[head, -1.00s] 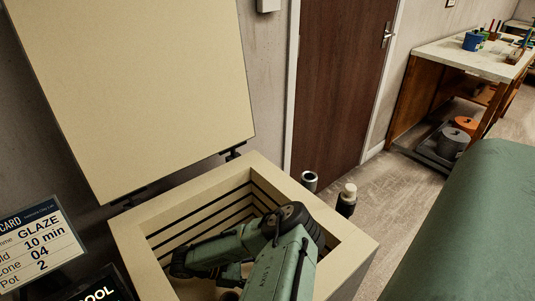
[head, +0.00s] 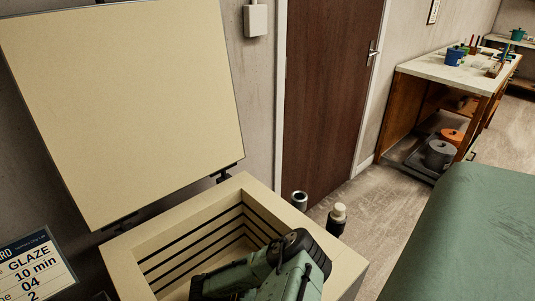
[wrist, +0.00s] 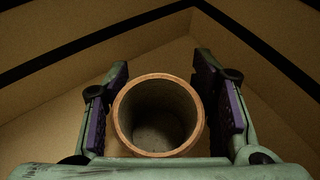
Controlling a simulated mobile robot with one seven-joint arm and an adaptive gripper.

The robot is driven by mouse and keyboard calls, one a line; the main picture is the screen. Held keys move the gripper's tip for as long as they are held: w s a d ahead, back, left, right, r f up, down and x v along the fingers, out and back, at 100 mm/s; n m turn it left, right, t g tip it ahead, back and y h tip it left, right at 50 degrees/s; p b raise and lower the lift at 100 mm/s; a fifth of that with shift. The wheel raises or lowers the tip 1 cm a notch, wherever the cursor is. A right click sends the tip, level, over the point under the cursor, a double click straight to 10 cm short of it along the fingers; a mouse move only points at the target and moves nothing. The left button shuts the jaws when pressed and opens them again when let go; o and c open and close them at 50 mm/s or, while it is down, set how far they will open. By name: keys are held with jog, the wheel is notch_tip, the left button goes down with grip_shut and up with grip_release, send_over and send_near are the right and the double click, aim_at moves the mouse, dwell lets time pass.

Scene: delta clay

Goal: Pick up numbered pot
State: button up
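A round pot (wrist: 158,147) with an orange-brown rim and dark hollow inside stands upright in the wrist view, its mouth facing the camera. My gripper (wrist: 161,90) is open around it, one purple-padded finger on each side, with narrow gaps at the rim. No number shows on the pot. The pale box-shaped kiln (head: 345,264) has slotted inner walls and its lid (head: 125,100) raised. In the head view my arm reaches down into the kiln, and my gripper and the pot are hidden there.
A card (head: 32,268) reading GLAZE, 10 min, 04 and 2 is at the lower left. Two small cylindrical items (head: 337,219) show beside the kiln. A workbench (head: 455,71) with pots is at the right. A green surface (head: 455,240) fills the lower right.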

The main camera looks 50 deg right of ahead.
jog(key=c, duration=1.1)
